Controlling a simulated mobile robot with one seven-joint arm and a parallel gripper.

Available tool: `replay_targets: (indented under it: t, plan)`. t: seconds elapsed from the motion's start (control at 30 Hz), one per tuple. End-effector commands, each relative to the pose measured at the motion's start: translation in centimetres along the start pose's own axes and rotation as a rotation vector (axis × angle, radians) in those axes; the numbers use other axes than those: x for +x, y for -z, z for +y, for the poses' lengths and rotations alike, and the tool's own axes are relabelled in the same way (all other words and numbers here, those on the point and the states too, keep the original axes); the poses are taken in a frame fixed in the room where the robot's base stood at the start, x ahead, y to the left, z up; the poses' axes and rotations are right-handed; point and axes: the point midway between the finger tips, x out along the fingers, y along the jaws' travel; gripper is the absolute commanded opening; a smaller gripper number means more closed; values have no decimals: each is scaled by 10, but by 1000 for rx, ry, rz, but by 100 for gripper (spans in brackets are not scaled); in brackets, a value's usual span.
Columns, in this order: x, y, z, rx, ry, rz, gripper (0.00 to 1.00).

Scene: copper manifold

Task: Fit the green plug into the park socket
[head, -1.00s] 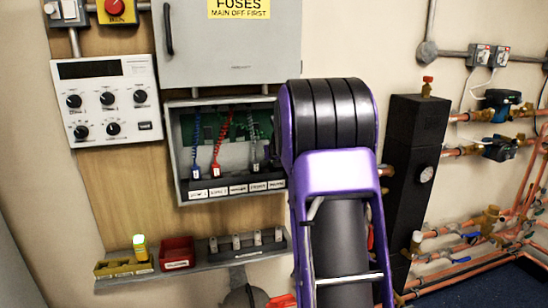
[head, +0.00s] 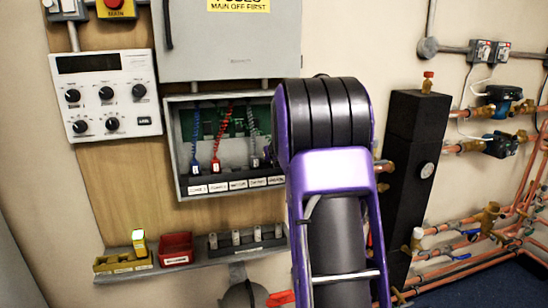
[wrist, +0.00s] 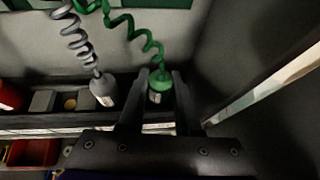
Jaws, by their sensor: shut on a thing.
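The green plug (wrist: 158,82) on a coiled green cord is between the fingers of my gripper (wrist: 158,92) in the wrist view. My gripper is shut on it, near the right wall of the open box (head: 180,192). A dark socket strip with white labels (head: 235,185) runs along the front of the box. I cannot read which label marks the park socket. Whether the plug's lower end touches a socket is hidden by my fingers. In the head view my arm hides the gripper and the green plug.
A grey plug (wrist: 103,88) sits close left of my gripper. Blue (head: 195,167) and red (head: 215,165) plugs stand further left. The box's right wall (wrist: 270,85) is close on the right. A shelf below holds a red bin (head: 176,250) and a yellow tray (head: 122,263).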

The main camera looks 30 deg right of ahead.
Motion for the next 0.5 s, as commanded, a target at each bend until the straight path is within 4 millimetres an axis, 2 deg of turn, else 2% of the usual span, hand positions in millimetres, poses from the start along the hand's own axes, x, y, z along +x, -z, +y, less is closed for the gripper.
replay_targets:
  t: [0.1,0.13,0.3,0.33,0.5]
  plan:
    - [2,3,0,0,0,0,0]
    - [1,3,0,0,0,0,34]
    - [1,2,0,0,0,0,65]
    - [1,2,0,0,0,0,67]
    - [1,2,0,0,0,0,67]
